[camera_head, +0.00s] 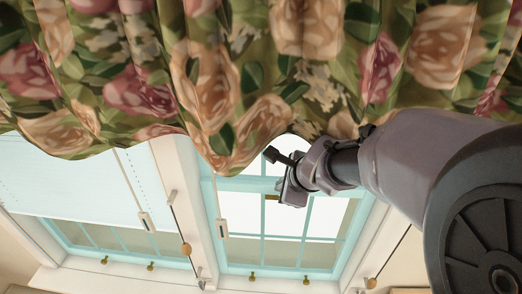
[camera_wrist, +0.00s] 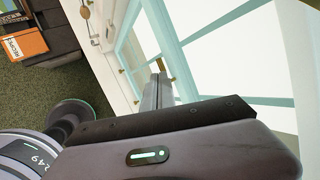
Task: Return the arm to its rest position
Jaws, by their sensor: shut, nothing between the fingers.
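My arm reaches in from the right edge of the head view, in front of a window. My gripper (camera_head: 280,172) is small there, with its tip in front of the teal-framed window (camera_head: 238,184) just below the curtain's hem. In the wrist view, my gripper (camera_wrist: 160,80) is seen along its fingers, which are together with nothing held. The window panes (camera_wrist: 225,60) lie behind them. I cannot tell how far the fingers are from the glass.
A floral curtain (camera_head: 210,80) hangs across the top of the head view. A pale blind (camera_head: 75,185) and cords with wooden knobs (camera_head: 186,250) hang by the windows. The wrist view shows green carpet (camera_wrist: 50,90) and an orange box (camera_wrist: 24,44) on dark furniture.

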